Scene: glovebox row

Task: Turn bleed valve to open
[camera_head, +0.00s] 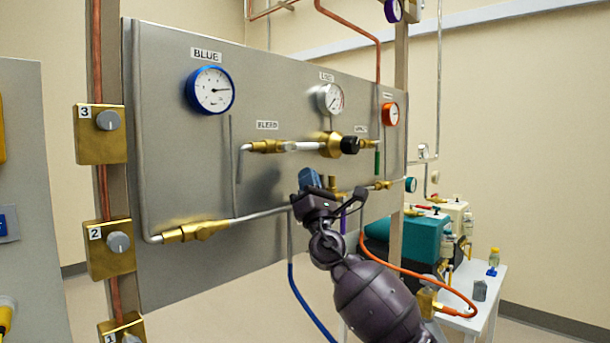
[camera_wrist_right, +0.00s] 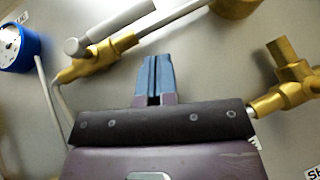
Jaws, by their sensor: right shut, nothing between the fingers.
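The bleed valve is the brass fitting (camera_head: 268,146) under the BLEED label (camera_head: 267,125) on the grey panel. In the right wrist view, a brass valve body (camera_wrist_right: 95,62) at upper left carries a light grey bar-shaped handle (camera_wrist_right: 110,27), lying roughly along the silver pipe. My right gripper (camera_head: 310,178) is below and right of the bleed valve, in front of the panel. Its blue fingers (camera_wrist_right: 153,80) are shut and empty, apart from the handle in the wrist view. My left gripper is in neither view.
The panel (camera_head: 180,120) carries a blue-rimmed gauge (camera_head: 210,90), other gauges, pipes and a brass regulator with a black knob (camera_head: 350,145). A lower brass valve (camera_head: 195,231) is at left. A white table (camera_head: 485,300) with equipment stands at right.

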